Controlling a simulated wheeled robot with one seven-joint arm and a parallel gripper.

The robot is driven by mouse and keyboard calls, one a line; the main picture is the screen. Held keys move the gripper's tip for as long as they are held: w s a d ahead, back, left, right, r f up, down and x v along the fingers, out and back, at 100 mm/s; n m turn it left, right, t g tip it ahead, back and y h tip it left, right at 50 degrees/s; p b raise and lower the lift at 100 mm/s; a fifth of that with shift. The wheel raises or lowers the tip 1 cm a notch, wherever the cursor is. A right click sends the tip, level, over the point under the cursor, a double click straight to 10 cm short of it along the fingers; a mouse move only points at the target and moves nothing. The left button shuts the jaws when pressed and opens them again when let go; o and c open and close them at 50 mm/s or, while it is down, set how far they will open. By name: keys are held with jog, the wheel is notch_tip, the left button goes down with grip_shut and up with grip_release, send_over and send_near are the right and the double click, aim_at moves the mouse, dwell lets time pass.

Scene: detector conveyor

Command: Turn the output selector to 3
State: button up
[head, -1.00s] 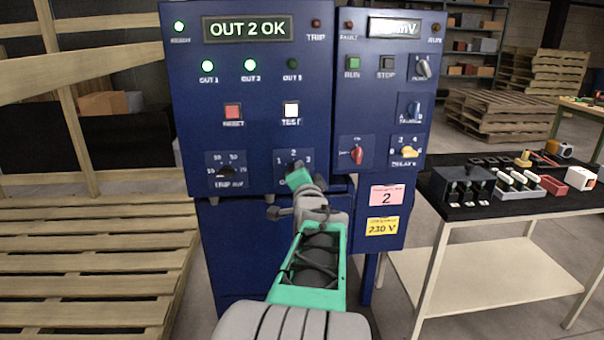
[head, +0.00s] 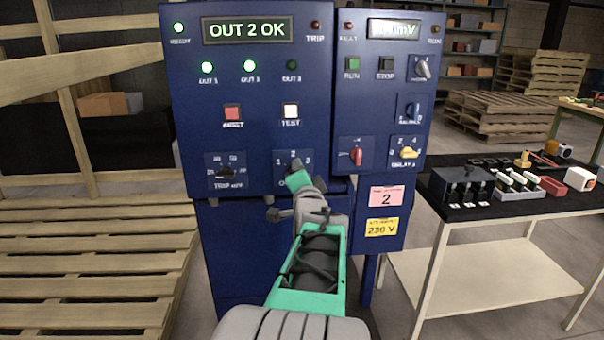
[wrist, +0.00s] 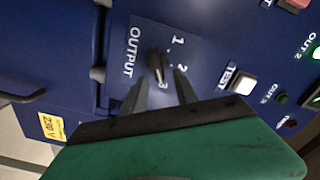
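The output selector is a black knob (wrist: 155,62) on the blue panel, with the word OUTPUT and the numbers 1, 2 and 3 around it. In the wrist view the knob's long shape points towards the 3. My gripper (wrist: 160,82) is open, with its two dark fingertips apart on either side of the knob's lower end; I cannot tell whether they touch it. In the head view my gripper (head: 295,170) is in front of the selector and hides most of it. The display (head: 247,30) reads OUT 2 OK.
The white TEST button (head: 290,111) and red RESET button (head: 232,112) are above the selector. The trip knob (head: 226,172) is to its left and a red knob (head: 356,156) to its right. A table (head: 500,212) with parts stands at the right.

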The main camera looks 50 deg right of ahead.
jog(key=v, duration=0.7)
jog(key=shift+s+a, duration=0.2)
